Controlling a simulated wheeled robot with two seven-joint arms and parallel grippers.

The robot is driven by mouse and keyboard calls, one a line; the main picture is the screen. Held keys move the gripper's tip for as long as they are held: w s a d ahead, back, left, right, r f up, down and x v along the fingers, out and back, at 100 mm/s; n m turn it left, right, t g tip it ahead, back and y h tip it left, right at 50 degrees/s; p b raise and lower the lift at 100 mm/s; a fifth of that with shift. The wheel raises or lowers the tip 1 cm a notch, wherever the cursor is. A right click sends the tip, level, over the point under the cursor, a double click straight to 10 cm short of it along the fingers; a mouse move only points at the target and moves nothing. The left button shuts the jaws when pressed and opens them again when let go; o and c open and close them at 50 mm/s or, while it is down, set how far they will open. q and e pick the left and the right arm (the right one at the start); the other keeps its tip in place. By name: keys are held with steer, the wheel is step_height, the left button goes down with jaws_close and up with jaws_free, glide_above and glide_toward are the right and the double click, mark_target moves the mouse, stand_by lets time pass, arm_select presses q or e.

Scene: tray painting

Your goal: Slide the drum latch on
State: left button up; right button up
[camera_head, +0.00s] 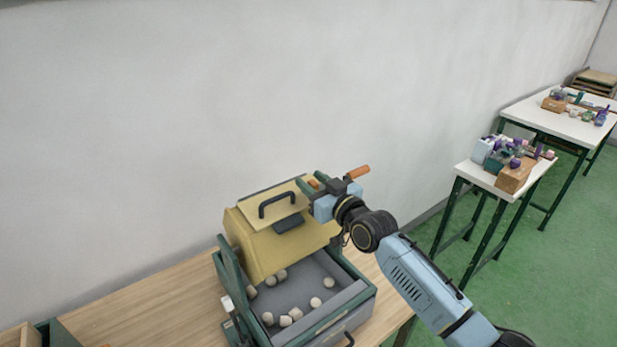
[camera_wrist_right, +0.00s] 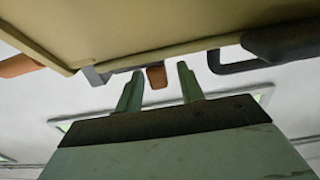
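The yellow drum (camera_head: 250,245) sits over a green-framed tray (camera_head: 365,298) on the wooden bench. Its lid (camera_head: 252,209) carries a black handle (camera_head: 276,200). A small orange-brown latch tab (camera_head: 313,183) shows at the lid's right side. In the wrist view the tab (camera_wrist_right: 156,77) hangs from a grey bar (camera_wrist_right: 120,67) along the drum's edge. My right gripper (camera_head: 311,183) is at this side of the drum. Its green fingers (camera_wrist_right: 160,80) are open, with the tab between or just beyond their tips; contact is unclear. My left gripper is not in view.
An orange crank grip (camera_head: 357,172) sticks out just beyond my right gripper. Several pale lumps (camera_head: 296,313) lie in the grey tray bed. Two white tables (camera_head: 480,178) with bottles stand at right. A white wall is behind.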

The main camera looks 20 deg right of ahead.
steer(key=shift+x, duration=1)
steer(key=shift+c, duration=0.2)
jaws_close()
